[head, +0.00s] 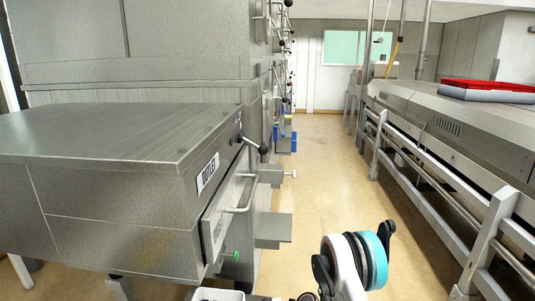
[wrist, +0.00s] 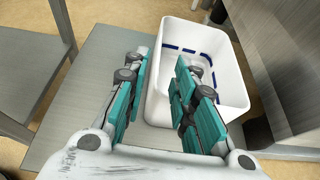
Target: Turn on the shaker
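A large grey metal machine (head: 120,180) fills the left of the head view. Its label (head: 208,172) appears to read "OUTLET". A green button or knob (head: 236,256) sits low on its front face, and a lever with a black ball (head: 263,149) sticks out near its upper corner. I cannot tell which part is the shaker's switch. My gripper (wrist: 163,70) is open and empty in the wrist view, its teal-padded fingers apart. It is above a grey surface and a white bin, away from any visible control. The head view shows part of my arm but not the fingers.
The white bin (wrist: 238,75) has blue dashes inside and stands on a grey shelf (wrist: 75,115). A metal railing (head: 430,185) runs along the right, with a red-topped tray (head: 487,88) on the equipment behind it. The tan floor aisle (head: 320,165) between is clear.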

